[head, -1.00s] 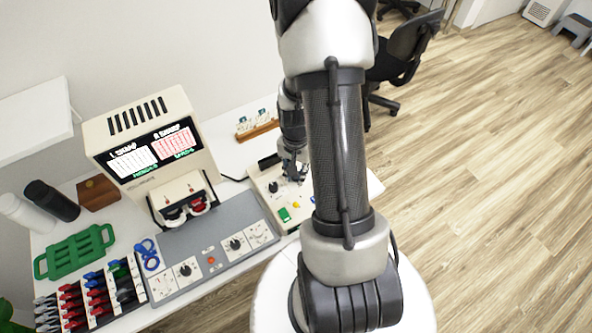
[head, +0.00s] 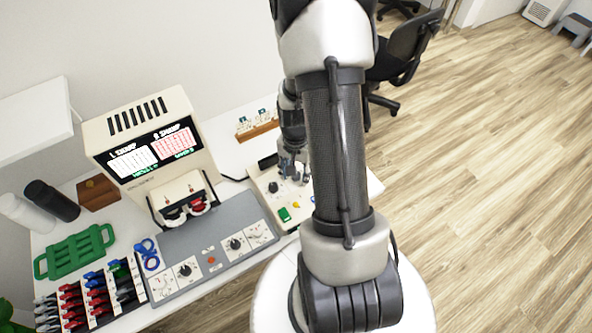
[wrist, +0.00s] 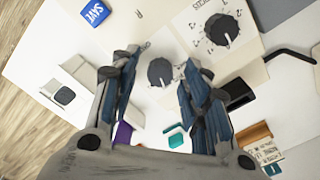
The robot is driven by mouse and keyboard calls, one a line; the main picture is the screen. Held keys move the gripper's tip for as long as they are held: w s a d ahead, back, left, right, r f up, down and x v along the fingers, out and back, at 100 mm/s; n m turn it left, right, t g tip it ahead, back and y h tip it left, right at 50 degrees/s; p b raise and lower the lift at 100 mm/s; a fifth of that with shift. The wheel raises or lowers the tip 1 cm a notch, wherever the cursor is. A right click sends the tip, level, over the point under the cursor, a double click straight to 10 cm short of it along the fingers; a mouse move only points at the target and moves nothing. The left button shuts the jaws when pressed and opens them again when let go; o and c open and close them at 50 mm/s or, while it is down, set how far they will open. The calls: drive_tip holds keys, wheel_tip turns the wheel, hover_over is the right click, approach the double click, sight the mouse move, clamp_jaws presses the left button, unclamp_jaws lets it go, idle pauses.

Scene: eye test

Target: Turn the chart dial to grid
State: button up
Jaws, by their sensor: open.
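A cream control box (head: 266,204) stands on the white table. A black dial (head: 273,187) shows on it, left of my gripper (head: 292,168). In the wrist view a smaller dark dial (wrist: 160,72) with a pale pointer line lies between the fingers of my gripper (wrist: 165,58). The fingers are open and apart from each other; I cannot tell whether they touch it. A larger dark dial (wrist: 222,30) with marks around it lies up and right, its pale line pointing down. The labels are too small to read, so I cannot tell which is the chart dial.
A blue SAVE button (wrist: 95,12) is at the wrist view's top left. A green button (head: 284,214) sits on the box's front. A grey console (head: 205,240) and chart machine (head: 150,140) stand left. A wooden rack (head: 258,131) stands behind.

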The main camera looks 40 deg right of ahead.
drive_tip(key=shift+r, duration=0.1)
wheel_tip(320, 180, up, 12)
idle(0.5)
idle(0.5)
drive_tip(key=s+a+r+n+t, duration=0.2)
drive_tip(key=s+a+r+n, duration=0.2)
drive_tip(key=a+r, duration=0.5)
drive_tip(key=s+a+r+n+t, duration=0.2)
drive_tip(key=s+a+r+n, duration=0.3)
drive_tip(key=a+r+n, duration=0.4)
drive_tip(key=shift+s+a+r+t, duration=0.2)
drive_tip(key=shift+a+t, duration=0.1)
drive_tip(key=shift+a, duration=0.85)
